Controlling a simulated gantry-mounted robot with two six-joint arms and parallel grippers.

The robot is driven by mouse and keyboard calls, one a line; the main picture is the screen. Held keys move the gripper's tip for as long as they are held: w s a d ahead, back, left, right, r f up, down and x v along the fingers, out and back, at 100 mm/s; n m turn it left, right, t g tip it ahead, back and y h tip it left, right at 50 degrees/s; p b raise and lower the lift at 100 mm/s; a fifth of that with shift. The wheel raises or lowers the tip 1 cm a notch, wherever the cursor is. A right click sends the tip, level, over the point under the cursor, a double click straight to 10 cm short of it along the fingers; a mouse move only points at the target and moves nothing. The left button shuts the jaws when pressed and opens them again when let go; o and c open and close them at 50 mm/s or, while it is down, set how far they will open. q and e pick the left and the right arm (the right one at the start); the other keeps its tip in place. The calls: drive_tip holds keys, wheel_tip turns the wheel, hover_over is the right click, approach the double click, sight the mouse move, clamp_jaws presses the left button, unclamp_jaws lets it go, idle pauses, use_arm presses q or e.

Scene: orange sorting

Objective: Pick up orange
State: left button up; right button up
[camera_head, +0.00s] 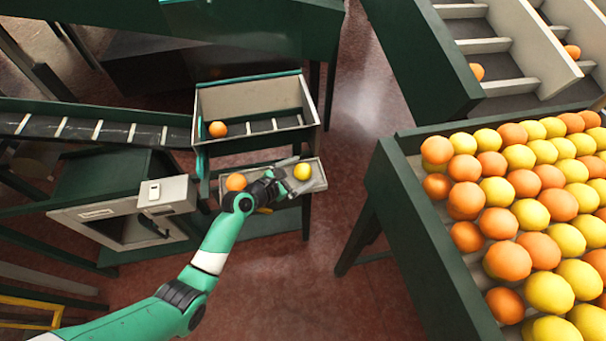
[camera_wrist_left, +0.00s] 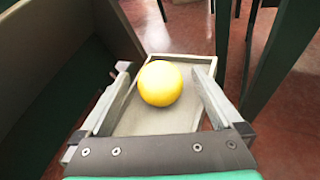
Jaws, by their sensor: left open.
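My left gripper (camera_head: 294,176) is open over the right part of a narrow light tray (camera_head: 318,184). A yellow fruit (camera_head: 302,171) lies in the tray at the fingertips. In the left wrist view the yellow fruit (camera_wrist_left: 160,83) sits between the two spread fingers, with gaps on both sides. An orange (camera_head: 236,182) lies at the tray's left end, left of my gripper. Another orange (camera_head: 217,129) lies in the bin (camera_head: 245,95) above the tray. My wrist hides the middle of the tray. My right gripper is not in view.
A slanted green-edged table (camera_head: 420,220) on the right holds many orange and yellow fruits. A conveyor (camera_head: 90,128) runs in from the left to the bin. A grey-green cabinet (camera_head: 120,215) stands left of my forearm. Open floor (camera_head: 340,200) lies right of the tray.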

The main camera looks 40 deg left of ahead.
sight(301, 169)
use_arm(q)
drive_tip(key=c, duration=1.5)
drive_tip(key=shift+r+p, duration=0.45)
drive_tip(key=shift+r, duration=0.1)
wheel_tip(301, 169, up, 3)
drive_tip(key=shift+f+p, duration=0.1)
drive_tip(key=shift+p, duration=0.95)
drive_tip(key=r+p+v, duration=0.1)
drive_tip(key=p+v, duration=0.1)
drive_tip(key=v, duration=0.3)
drive_tip(key=d+r+p+v, duration=0.1)
drive_tip(key=p+v, duration=0.2)
drive_tip(key=v, duration=0.3)
drive_tip(key=w+d+r+p+v, duration=0.1)
drive_tip(key=p+v, duration=0.1)
drive_tip(key=v, duration=0.3)
drive_tip(key=shift+s+d+p, duration=0.1)
drive_tip(key=shift+d+p, duration=0.05)
drive_tip(key=shift+p, duration=0.15)
